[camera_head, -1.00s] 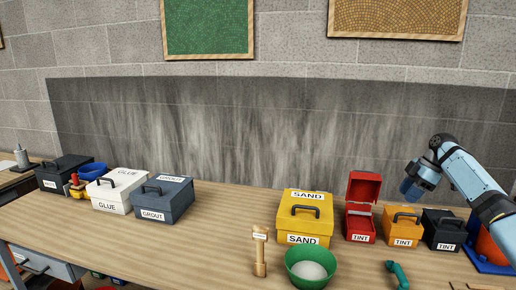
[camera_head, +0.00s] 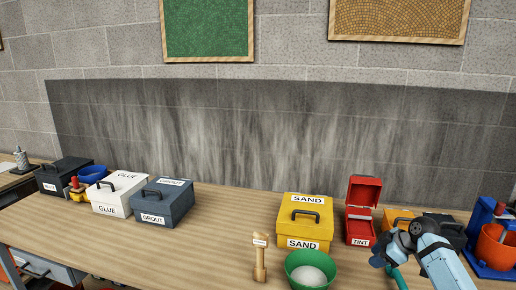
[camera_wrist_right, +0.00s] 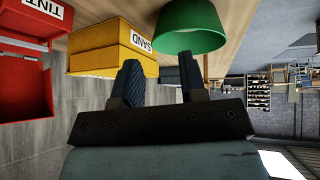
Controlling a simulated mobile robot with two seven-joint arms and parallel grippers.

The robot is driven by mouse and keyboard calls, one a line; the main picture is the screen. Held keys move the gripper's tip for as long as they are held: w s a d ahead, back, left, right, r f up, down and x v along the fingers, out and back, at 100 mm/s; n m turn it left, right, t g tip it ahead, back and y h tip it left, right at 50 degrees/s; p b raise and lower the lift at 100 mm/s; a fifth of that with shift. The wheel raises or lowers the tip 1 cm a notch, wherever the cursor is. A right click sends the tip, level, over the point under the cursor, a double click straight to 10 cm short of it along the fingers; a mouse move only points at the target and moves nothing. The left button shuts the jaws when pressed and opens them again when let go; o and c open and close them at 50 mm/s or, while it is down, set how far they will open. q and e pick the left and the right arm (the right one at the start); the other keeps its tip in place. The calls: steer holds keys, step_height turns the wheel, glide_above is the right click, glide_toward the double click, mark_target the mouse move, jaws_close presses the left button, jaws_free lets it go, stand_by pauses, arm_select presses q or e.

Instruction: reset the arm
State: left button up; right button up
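My right arm comes in from the lower right in the head view, and its gripper (camera_head: 378,258) is low over the right part of the workbench, in front of the red tint box (camera_head: 362,215). In the right wrist view the two dark fingers of the gripper (camera_wrist_right: 161,82) stand apart with nothing between them. The yellow sand box (camera_wrist_right: 105,45) and the green bowl (camera_wrist_right: 190,27) show beyond the fingers there. My left gripper is in neither view.
The green bowl (camera_head: 310,270), yellow sand box (camera_head: 305,222) and a wooden tool (camera_head: 260,258) stand left of the gripper. My arm partly hides an orange box (camera_head: 398,217) and a dark box (camera_head: 446,228). The bench (camera_head: 215,225) is clear towards the grout box (camera_head: 163,203).

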steer(key=w+d+r+m+t+h, duration=0.7)
steer(key=w+d+r+m+t, duration=0.25)
steer(key=r+t, duration=0.35)
steer(key=s+a+f+g+y, duration=0.1)
steer(key=s+a+f, duration=0.3)
steer(key=s+f, duration=0.2)
steer(key=s+a+f+g, duration=0.1)
steer(key=s+a+f, duration=0.4)
steer(key=f, duration=0.5)
steer(key=s+a+f+n+g+y, duration=0.1)
steer(key=s+a+f, duration=0.4)
steer(key=s+f, duration=0.3)
steer(key=shift+s+a+f+y, duration=0.1)
steer(key=shift+s+f+y, duration=0.15)
steer(key=shift+s, duration=0.2)
steer(key=s+a+f+g, duration=0.1)
steer(key=s+a+f, duration=0.1)
steer(key=s, duration=0.7)
steer(key=s+a+f+g+y, duration=0.1)
steer(key=s+a+f, duration=0.2)
steer(key=s, duration=0.7)
steer(key=s+a+f+m+g+y, duration=0.1)
steer(key=s+a+f, duration=0.1)
steer(key=s+a, duration=0.4)
steer(key=s, duration=0.3)
steer(key=shift+s+f, duration=0.2)
steer(key=shift+s, duration=0.15)
